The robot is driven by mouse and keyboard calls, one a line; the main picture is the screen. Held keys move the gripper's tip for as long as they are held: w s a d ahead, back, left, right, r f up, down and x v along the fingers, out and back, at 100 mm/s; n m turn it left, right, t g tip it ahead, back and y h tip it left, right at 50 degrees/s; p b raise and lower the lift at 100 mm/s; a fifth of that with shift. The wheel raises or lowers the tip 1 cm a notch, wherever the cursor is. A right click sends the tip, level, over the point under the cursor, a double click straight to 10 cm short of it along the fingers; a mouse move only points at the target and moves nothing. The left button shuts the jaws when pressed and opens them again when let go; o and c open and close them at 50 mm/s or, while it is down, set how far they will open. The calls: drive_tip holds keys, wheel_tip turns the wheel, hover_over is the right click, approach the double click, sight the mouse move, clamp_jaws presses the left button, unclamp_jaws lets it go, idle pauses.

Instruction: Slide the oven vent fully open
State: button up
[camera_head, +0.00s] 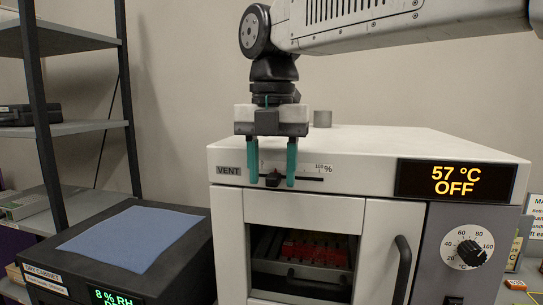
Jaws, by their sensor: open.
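The oven (345,152) is a white box with a window door. Its vent slider is a small dark knob (272,180) in a horizontal slot (308,179) on the front's upper strip, right of the label "VENT" (228,170). The knob sits toward the slot's left part; the scale's "100%" mark is to its right. My gripper (272,176) points down with two teal fingers, open, one on each side of the knob. Gaps show between the knob and both fingers, though depth contact is hard to tell.
The display (456,180) reads 57 °C OFF, above a temperature dial (467,247). A door handle (402,270) stands out below. A red rack (312,250) shows through the window. A dark cabinet with a blue cloth (130,236) stands left, near shelving (70,128).

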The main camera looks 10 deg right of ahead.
sight(319, 170)
clamp_jaws()
drive_tip(key=shift+s+d, duration=0.45)
drive_tip(key=shift+d, duration=0.7)
drive_tip(key=shift+s+d, duration=0.4)
drive_tip(key=shift+d, duration=0.8)
drive_tip(key=shift+s+d, duration=0.45)
drive_tip(key=shift+d, duration=0.7)
unclamp_jaws()
drive_tip(key=shift+r, duration=0.1)
drive_tip(key=shift+r, duration=2.95)
